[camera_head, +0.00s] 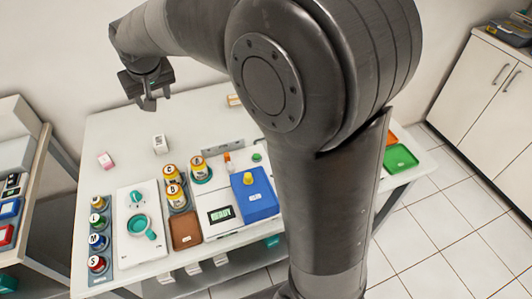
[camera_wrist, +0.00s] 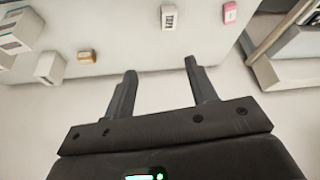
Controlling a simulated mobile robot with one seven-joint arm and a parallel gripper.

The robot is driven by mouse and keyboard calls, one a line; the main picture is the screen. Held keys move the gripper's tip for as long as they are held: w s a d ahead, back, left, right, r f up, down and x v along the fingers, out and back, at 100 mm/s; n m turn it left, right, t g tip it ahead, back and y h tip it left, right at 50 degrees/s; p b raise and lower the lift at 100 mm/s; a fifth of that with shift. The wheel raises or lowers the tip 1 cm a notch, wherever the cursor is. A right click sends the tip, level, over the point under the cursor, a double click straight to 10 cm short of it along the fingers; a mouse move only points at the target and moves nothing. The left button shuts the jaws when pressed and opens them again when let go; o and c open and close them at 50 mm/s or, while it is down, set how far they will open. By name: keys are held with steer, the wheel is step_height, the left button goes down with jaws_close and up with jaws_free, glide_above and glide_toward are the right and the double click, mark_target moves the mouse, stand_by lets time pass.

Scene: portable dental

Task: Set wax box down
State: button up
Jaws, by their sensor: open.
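My gripper (camera_head: 148,103) is above the back left part of the white table, fingers downward. In the wrist view my gripper (camera_wrist: 157,82) is open with nothing between its two fingers. A small white box with dark print (camera_head: 160,144) stands on the table below it; it also shows in the wrist view (camera_wrist: 169,18). A small pink box (camera_head: 105,160) is to its left, also in the wrist view (camera_wrist: 229,12). A small orange box (camera_head: 234,100) is partly hidden by my arm; the wrist view shows it too (camera_wrist: 87,57). I cannot read which one is the wax box.
The table (camera_head: 125,128) holds labelled jars (camera_head: 96,263), a white board with a teal cup (camera_head: 138,224), a brown pad (camera_head: 186,228), a READY display (camera_head: 221,214) and a blue box (camera_head: 254,193). A green tray (camera_head: 400,158) is at the right. The back left tabletop is mostly clear.

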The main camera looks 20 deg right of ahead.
steer(key=s+d+r+m, duration=0.1)
steer(key=s+d+r, duration=0.3)
steer(key=s+d, duration=0.95)
steer(key=s+d+f, duration=0.2)
steer(key=s+d, duration=0.1)
steer(key=s, duration=0.4)
steer(key=s+d+f+m+h, duration=0.1)
steer(key=s+d, duration=0.2)
steer(key=s, duration=0.5)
steer(key=shift+f+m+t, duration=0.3)
steer(key=shift+f+t, duration=0.05)
steer(key=shift+t, duration=0.05)
steer(key=shift+o, duration=0.5)
steer(key=shift+w+d, duration=0.1)
